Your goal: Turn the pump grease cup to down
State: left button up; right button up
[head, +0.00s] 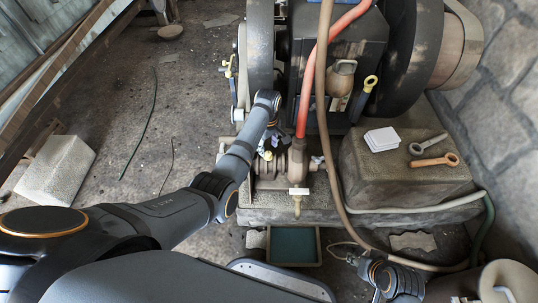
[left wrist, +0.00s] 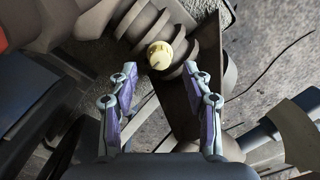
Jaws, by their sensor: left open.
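The pump grease cup is a small round pale-yellow cap (left wrist: 160,54) with a dark mark on its face, seen among ribbed grey metal of the pump in the left wrist view. In the head view a small yellow spot (head: 267,155) shows at the pump (head: 297,163), mostly hidden by my left gripper (head: 270,147). In the left wrist view my left gripper (left wrist: 160,70) is open, its two fingers on either side of the cup with gaps between. My right arm shows at the bottom right of the head view, and its fingers cannot be made out.
A red hose (head: 308,90) and a brown hose (head: 323,110) run down close to the pump. A stone block (head: 365,178) at the right carries white cards (head: 382,139) and two wrenches (head: 430,152). A green tray (head: 293,246) lies below the pump.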

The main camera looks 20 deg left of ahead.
aim_at(268, 153)
pick_arm(q)
notch_tip(268, 153, down, 4)
jog(key=shift+b, duration=0.65)
pick_arm(e)
jog(key=shift+w+a+f+t, duration=0.1)
jog(key=shift+a+f+t, duration=0.05)
jog(key=shift+f+t, duration=0.3)
jog(key=shift+w+a+f+t, duration=0.15)
jog(key=shift+f+t, duration=0.1)
jog(key=shift+f, duration=0.25)
pick_arm(q)
jog(key=shift+c, duration=0.3)
grip_shut()
pick_arm(e)
jog(key=shift+s+r, duration=0.1)
